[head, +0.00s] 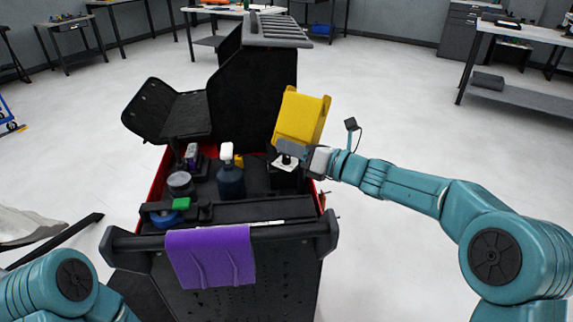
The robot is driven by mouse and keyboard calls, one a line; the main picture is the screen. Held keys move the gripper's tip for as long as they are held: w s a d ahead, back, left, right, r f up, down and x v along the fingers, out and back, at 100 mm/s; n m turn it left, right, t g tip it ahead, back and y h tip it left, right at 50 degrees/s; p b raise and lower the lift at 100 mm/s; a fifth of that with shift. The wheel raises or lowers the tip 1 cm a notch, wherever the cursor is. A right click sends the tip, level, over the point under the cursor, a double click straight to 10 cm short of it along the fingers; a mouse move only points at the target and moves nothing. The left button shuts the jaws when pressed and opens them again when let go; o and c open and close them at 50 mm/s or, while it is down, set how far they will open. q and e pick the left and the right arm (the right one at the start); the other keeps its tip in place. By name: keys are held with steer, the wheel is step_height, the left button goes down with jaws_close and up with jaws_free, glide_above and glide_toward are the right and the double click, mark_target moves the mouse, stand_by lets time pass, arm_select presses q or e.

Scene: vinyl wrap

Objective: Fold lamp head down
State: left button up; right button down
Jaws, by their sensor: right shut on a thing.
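The lamp's yellow head (301,117) stands raised and slightly tilted above the right side of the black tool cart. Below it is a dark stand (284,179), partly hidden by my gripper. My right gripper (288,152) reaches in from the right and is shut at the lower edge of the yellow head. The exact contact between the fingers and the lamp is hard to make out. My left arm shows only at the bottom left corner, and its gripper is out of view.
The cart's top tray (264,211) holds a dark bottle (230,182) with a white cap, a round tin (180,184) and a blue tape roll (166,219). A purple cloth (211,257) hangs over the front handle. A black lid (166,111) stands open at left. Floor at right is clear.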

steer(key=shift+w+d+f+n+b, duration=0.15)
steer(key=shift+w+f+n+b, duration=0.05)
steer(key=shift+f+n+b, duration=0.1)
steer(key=shift+w+r, duration=0.1)
steer(key=shift+r, duration=0.1)
arm_select(q)
steer(key=shift+f, duration=0.8)
arm_select(e)
steer(key=shift+d, duration=0.1)
steer(key=c, duration=1.2)
jaws_free()
arm_select(q)
steer(key=shift+f+b, duration=0.75)
arm_select(e)
steer(key=v, duration=1.6)
steer(key=shift+s, duration=0.2)
steer(key=shift+d, duration=0.1)
